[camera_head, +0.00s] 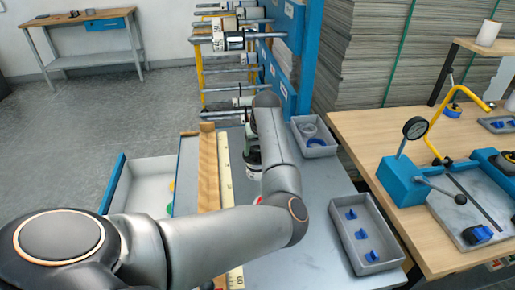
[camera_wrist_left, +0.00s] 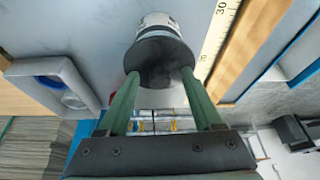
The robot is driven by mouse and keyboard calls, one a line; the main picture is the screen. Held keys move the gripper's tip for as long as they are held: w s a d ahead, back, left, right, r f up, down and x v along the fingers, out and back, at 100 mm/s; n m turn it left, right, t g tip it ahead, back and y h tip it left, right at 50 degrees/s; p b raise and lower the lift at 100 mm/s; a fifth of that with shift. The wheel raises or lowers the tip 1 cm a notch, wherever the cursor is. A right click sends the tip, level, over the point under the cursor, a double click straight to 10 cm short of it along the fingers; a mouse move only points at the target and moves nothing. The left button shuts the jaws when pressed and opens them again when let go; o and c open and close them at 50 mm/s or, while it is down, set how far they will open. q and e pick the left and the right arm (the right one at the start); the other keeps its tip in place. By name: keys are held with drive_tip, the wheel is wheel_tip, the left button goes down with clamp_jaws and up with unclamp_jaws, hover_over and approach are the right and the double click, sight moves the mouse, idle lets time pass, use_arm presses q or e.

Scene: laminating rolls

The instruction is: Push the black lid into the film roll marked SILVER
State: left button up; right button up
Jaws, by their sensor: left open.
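A small roll (camera_head: 253,173) stands on the grey table, partly hidden by my left arm in the head view. In the left wrist view the roll (camera_wrist_left: 157,19) shows a whitish side behind a dark round disc, the black lid (camera_wrist_left: 163,58). Whether the lid rests on the roll or is seated in it I cannot tell. My left gripper (camera_wrist_left: 160,74) is open, its two green fingers on either side of the lid, close to its rim. In the head view the gripper (camera_head: 249,140) is mostly hidden by the arm. No SILVER marking is readable. My right gripper is not in view.
A yellow ruler (camera_head: 226,180) and a wooden strip (camera_head: 208,165) run along the table's left side. A grey bin (camera_head: 315,150) with rings and another bin (camera_head: 345,235) with blue parts stand at right. A rack (camera_head: 235,60) holding rolls is behind.

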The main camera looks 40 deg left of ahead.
use_arm(q)
drive_tip(key=v, duration=1.2)
drive_tip(key=shift+r, duration=0.25)
drive_tip(key=shift+s+d, duration=0.15)
